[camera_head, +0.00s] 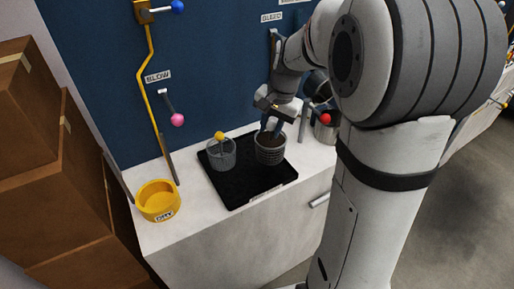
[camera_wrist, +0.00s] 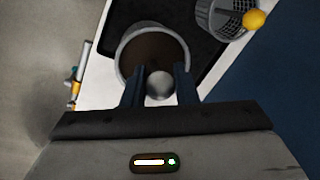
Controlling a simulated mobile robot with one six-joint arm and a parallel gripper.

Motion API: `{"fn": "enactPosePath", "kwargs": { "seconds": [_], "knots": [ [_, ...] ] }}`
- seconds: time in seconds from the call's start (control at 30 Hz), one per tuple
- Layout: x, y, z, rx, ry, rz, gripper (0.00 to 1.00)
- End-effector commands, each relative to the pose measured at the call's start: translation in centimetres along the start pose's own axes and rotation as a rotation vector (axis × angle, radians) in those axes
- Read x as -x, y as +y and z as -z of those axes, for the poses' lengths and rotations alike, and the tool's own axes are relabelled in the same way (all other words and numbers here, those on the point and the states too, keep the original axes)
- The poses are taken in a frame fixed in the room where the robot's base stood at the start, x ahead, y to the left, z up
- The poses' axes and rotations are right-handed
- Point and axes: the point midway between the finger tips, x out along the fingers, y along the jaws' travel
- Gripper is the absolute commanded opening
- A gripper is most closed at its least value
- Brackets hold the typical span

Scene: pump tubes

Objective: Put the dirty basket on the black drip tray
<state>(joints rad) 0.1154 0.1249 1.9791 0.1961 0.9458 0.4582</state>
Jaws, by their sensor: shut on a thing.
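The dirty basket (camera_head: 270,152) is a grey mesh cup with dark brown matter inside. It is over the right part of the black drip tray (camera_head: 235,190), upright; I cannot tell whether its bottom touches the tray. My gripper (camera_head: 271,125) is above it, shut on its round knob. In the wrist view the silver knob (camera_wrist: 159,86) sits between my blue fingers (camera_wrist: 159,92), with the dirty basket (camera_wrist: 152,48) just beyond and the drip tray (camera_wrist: 180,14) behind it. A cleaner, empty-looking basket (camera_head: 221,156) with a yellow knob stands on the tray's left part.
A yellow bowl labelled DRY (camera_head: 157,201) stands at the counter's left end. A metal container (camera_head: 326,131) with a red knob is right of the tray. Blue wall panel (camera_head: 100,80) with levers stands behind. Cardboard boxes (camera_head: 60,190) are at left.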

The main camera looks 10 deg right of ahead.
Motion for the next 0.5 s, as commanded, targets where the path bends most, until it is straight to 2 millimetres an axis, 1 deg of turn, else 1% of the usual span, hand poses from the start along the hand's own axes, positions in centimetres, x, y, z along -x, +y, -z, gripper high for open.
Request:
{"fn": "enactPosePath", "kwargs": {
  "seconds": [0.03,0.1,0.27,0.5],
  "knots": [
    [-1.0,0.1,-0.1,0.001,-0.003,-0.001,0.0],
    [-1.9,0.2,-0.1,0.002,-0.002,0.0,0.0],
    [-3.1,0.3,-0.1,0.007,-0.001,0.0,0.0],
    [-6.1,0.9,-0.2,0.007,-0.003,-0.001,0.0]
  ]
}}
